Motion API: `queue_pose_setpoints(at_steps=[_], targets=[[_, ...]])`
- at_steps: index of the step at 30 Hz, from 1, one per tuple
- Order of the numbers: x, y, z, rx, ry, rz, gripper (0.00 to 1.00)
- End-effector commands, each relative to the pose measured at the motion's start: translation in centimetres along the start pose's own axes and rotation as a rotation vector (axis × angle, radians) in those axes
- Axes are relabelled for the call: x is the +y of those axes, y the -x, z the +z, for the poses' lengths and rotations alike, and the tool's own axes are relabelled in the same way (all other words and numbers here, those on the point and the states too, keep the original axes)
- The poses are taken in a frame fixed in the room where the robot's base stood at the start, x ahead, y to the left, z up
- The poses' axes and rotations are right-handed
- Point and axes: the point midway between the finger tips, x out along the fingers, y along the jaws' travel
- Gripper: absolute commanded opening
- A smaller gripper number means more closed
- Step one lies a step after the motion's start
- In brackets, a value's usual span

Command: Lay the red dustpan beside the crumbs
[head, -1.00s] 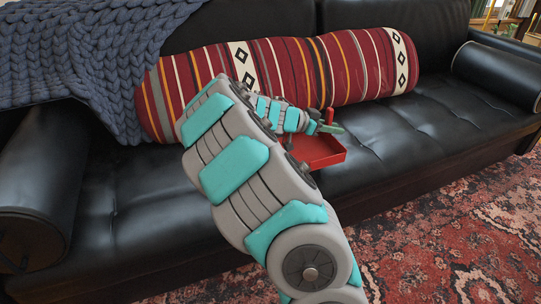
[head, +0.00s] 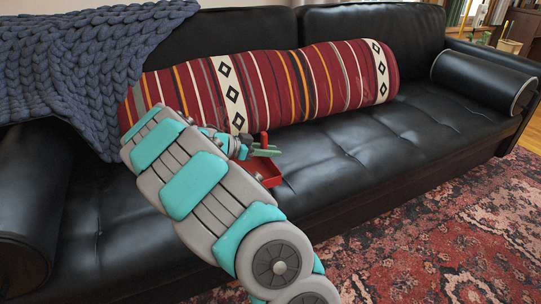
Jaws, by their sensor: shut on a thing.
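The red dustpan (head: 266,174) is in the head view, over the seat of the black sofa (head: 345,160) and in front of the striped bolster. My arm hides its left part. My gripper (head: 264,151) is shut on the dustpan near its upright red handle. I cannot tell whether the pan touches the seat or hangs just above it. No crumbs can be made out in this view; my arm covers part of the seat.
The red striped bolster (head: 325,88) lies along the sofa back. A blue knitted blanket (head: 70,65) drapes over the left side. Black cylindrical cushions are at both ends. The seat right of the dustpan is clear. A patterned red rug (head: 430,240) covers the floor in front.

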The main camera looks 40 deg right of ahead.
Motion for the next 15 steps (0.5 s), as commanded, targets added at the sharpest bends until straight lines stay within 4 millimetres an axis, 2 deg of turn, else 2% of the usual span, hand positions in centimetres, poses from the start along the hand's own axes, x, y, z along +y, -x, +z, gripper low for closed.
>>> queue_pose_setpoints(at_steps=[3,15], targets=[[-0.04,-0.58,1.50,0.001,0.004,-0.001,0.00],[-0.05,-0.76,1.79,0.001,0.000,-0.002,0.00]])
